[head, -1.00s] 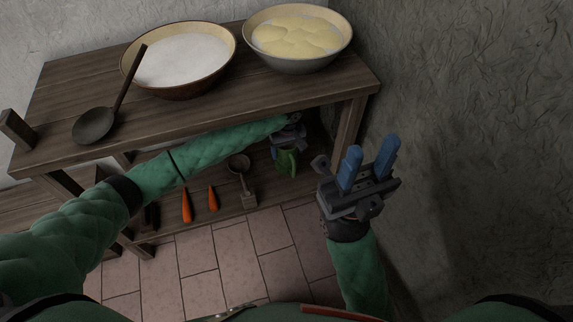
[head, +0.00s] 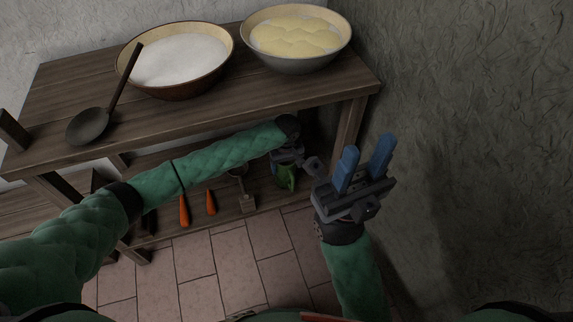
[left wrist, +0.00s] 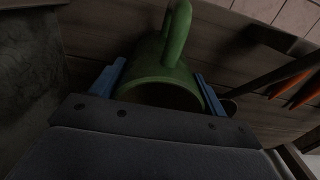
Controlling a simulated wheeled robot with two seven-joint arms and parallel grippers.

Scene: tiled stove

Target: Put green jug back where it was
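The green jug (head: 286,177) is at the right end of the lower shelf area, below the table top. My left gripper (head: 288,158) reaches in under the table top and is shut on the jug. In the left wrist view the jug (left wrist: 165,72) sits between the two blue fingers, with its open rim facing the camera and its handle at the top. I cannot tell whether its base touches the shelf. My right gripper (head: 363,165) is open and empty, fingers pointing up, in front of the table's right end.
The lower shelf (head: 160,232) also holds two carrots (head: 184,210) and a ladle-like utensil (head: 246,200) left of the jug. The table top (head: 200,118) above carries two bowls and a dark spoon (head: 88,126). A rough wall (head: 470,150) stands at the right.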

